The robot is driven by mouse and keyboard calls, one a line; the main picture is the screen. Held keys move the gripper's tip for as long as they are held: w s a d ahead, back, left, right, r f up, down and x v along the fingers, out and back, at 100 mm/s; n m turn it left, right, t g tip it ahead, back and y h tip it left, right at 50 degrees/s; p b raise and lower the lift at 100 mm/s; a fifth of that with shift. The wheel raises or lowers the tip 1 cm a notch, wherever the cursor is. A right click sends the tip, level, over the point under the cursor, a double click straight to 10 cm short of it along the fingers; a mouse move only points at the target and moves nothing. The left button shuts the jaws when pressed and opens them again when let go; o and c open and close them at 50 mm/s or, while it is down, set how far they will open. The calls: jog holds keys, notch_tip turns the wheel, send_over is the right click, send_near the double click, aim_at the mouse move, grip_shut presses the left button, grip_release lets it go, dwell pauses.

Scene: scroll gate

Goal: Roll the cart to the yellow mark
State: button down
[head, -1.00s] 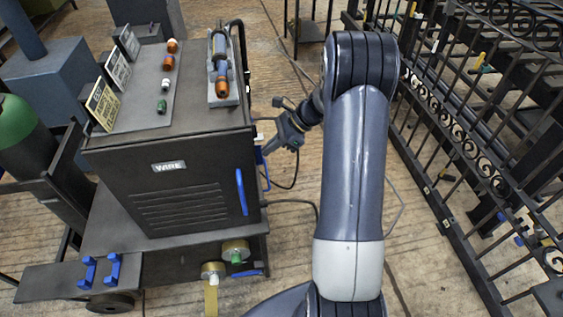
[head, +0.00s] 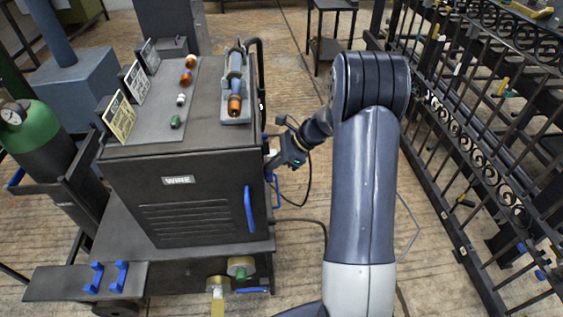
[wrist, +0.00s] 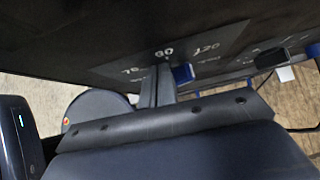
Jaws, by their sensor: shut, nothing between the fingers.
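The cart (head: 110,223) is a dark wheeled platform carrying a black welding cabinet (head: 185,215) labelled WIRE, on the left of the head view. Its blue front handle (head: 249,209) is upright. My gripper (head: 271,162) is shut and empty at the cabinet's right side, by the rear half. In the wrist view, my gripper (wrist: 165,88) points at a dark panel (wrist: 190,50) with printed numbers; I cannot tell whether it touches. I cannot make out a yellow floor mark.
A black iron gate (head: 470,160) runs along the right. A green gas cylinder (head: 35,135) stands at the cart's left.

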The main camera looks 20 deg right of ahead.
jog(key=w+a, duration=0.1)
jog(key=a, duration=0.7)
jog(key=w+a+p, duration=0.1)
jog(key=w+a, duration=0.1)
jog(key=a, duration=0.7)
jog(key=w+a+p, duration=0.1)
jog(key=w+a, duration=0.1)
jog(key=a, duration=0.7)
